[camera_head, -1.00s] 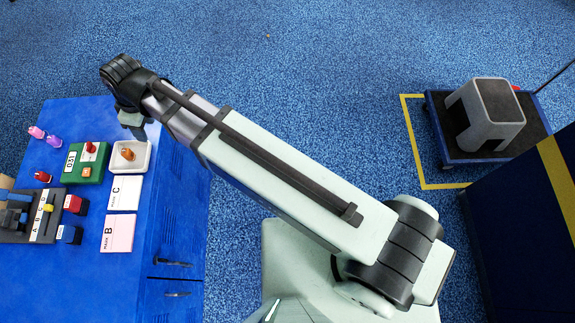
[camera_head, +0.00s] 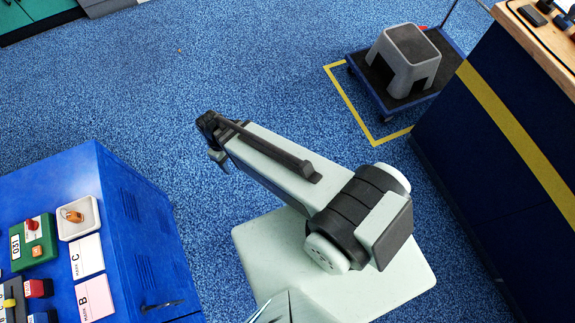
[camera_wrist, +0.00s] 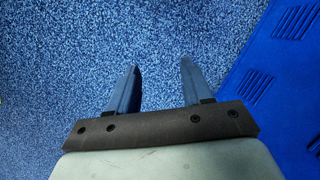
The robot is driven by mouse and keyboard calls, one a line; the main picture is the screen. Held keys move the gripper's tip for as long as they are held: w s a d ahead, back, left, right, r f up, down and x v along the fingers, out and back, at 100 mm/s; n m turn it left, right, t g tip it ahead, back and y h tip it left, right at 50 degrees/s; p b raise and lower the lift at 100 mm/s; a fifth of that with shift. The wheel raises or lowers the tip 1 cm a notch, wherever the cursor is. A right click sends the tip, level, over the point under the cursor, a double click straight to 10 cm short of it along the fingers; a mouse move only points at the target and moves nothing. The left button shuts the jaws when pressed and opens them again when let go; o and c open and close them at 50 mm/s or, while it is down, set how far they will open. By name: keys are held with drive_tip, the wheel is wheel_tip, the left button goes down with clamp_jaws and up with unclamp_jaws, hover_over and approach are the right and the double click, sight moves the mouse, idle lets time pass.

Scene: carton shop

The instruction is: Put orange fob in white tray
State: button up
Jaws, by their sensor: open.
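The orange fob (camera_head: 72,215) lies inside the white tray (camera_head: 93,229) on the blue cabinet top at the left of the head view. My gripper (camera_head: 221,162) is well to the right of the tray, past the cabinet's edge and over the blue carpet. In the wrist view its two fingers (camera_wrist: 158,85) stand apart with only carpet between them, so it is open and empty.
A green block (camera_head: 38,247) marked 031 stands beside the tray. Cards marked C (camera_head: 88,258) and B (camera_head: 95,298) lie in front of it. The cabinet side (camera_wrist: 285,75) shows at the wrist view's right. A grey step stool (camera_head: 404,62) sits on a cart at the back right.

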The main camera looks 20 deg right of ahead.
drive_tip(key=s+d+f+m+g, duration=0.1)
drive_tip(key=s+d+f+m, duration=0.2)
drive_tip(key=s+d+f, duration=0.2)
drive_tip(key=s+d+f+m+g, duration=0.2)
drive_tip(key=s+d+f, duration=0.4)
drive_tip(key=s+d, duration=0.6)
drive_tip(key=shift+s+d+m+g+y, duration=0.3)
drive_tip(key=shift+s+m, duration=0.6)
drive_tip(key=shift+s, duration=0.15)
